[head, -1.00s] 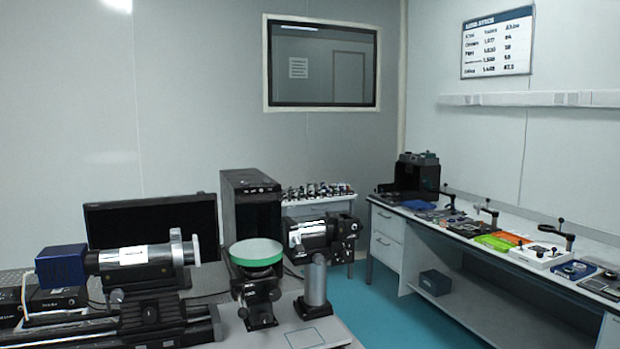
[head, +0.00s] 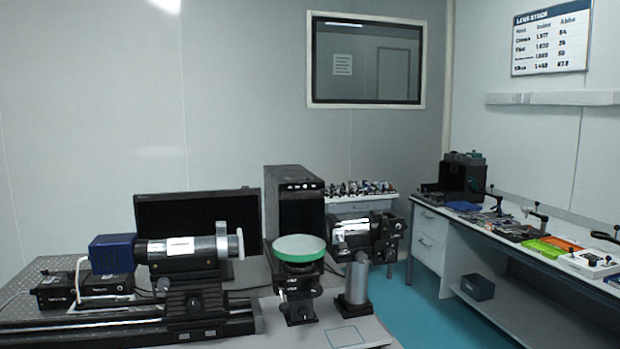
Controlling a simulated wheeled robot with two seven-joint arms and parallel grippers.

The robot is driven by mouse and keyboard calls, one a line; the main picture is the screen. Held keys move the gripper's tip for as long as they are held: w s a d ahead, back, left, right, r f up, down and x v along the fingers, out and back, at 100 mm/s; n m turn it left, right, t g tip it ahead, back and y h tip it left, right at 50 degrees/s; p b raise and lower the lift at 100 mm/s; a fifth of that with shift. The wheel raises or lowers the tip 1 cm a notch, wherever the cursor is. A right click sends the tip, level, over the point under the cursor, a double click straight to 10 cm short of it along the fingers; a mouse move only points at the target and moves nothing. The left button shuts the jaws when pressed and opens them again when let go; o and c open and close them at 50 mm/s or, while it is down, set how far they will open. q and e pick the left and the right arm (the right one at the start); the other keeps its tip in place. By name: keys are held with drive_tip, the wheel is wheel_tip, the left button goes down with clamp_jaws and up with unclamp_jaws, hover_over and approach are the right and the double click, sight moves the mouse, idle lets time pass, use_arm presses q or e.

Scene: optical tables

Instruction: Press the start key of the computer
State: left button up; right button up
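A black computer tower (head: 295,208) stands upright on the optical table, just right of a black flat panel (head: 197,210). Its top front edge carries small light marks (head: 300,186); I cannot make out which is the start key. A round green-rimmed disc on a mount (head: 299,248) stands in front of the tower and hides its lower part. Neither of my grippers shows in the head view.
A blue-ended cylindrical instrument (head: 180,248) lies on a black rail in front of the panel. A grey post (head: 357,283) and a black device (head: 365,237) stand right of the disc. Teal floor (head: 415,320) is open before the right bench (head: 530,238).

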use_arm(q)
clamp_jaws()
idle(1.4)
